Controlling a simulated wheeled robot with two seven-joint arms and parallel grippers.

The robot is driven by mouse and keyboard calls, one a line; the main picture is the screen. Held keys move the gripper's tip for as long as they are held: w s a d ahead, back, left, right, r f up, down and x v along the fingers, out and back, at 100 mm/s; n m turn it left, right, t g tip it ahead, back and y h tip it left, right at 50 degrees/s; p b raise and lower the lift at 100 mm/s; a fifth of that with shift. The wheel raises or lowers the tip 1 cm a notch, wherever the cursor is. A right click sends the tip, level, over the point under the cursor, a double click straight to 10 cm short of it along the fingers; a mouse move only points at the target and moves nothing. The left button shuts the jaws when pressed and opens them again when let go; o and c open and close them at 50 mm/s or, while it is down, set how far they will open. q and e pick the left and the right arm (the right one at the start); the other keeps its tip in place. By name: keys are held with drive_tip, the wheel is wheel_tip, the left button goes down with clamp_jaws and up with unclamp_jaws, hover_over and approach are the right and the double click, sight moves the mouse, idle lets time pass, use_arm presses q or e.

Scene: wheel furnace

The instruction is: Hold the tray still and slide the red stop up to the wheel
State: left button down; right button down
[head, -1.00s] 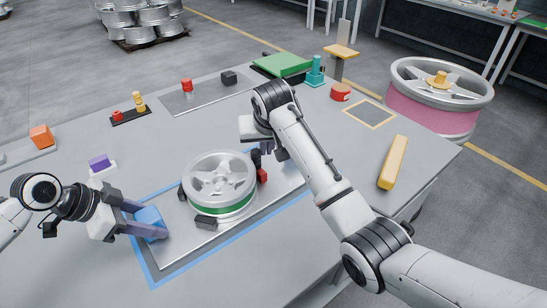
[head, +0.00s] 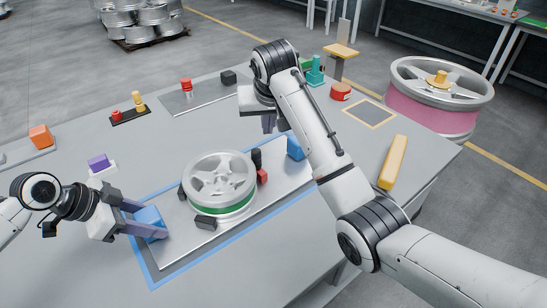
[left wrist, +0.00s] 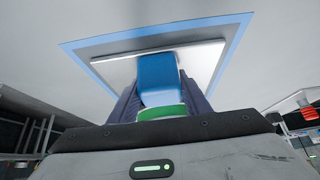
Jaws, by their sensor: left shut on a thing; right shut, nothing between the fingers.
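The silver wheel with a green band (head: 218,183) lies flat on the light tray (head: 185,238), inside a blue outline on the table. The red stop (head: 262,177) sits at the wheel's right side, close against it; whether they touch I cannot tell. My left gripper (head: 150,226) is shut on the blue block (head: 147,217) at the tray's near left end. That block also shows between the fingers in the left wrist view (left wrist: 158,78). My right gripper (head: 268,124) is shut and empty, above the table behind the tray's right part.
A second blue block (head: 295,148) stands at the tray's far right end. Black blocks (head: 205,222) sit around the wheel. A yellow bar (head: 393,162) lies at the right. A purple block (head: 98,162) and small red and yellow pieces (head: 139,101) stand behind.

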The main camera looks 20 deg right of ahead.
use_arm(q)
drive_tip(key=shift+a, duration=0.1)
drive_tip(key=c, duration=0.9)
unclamp_jaws()
drive_tip(key=shift+r, duration=0.1)
drive_tip(key=shift+v, duration=3.65)
drive_tip(key=v, duration=1.2)
drive_tip(key=shift+s, duration=0.1)
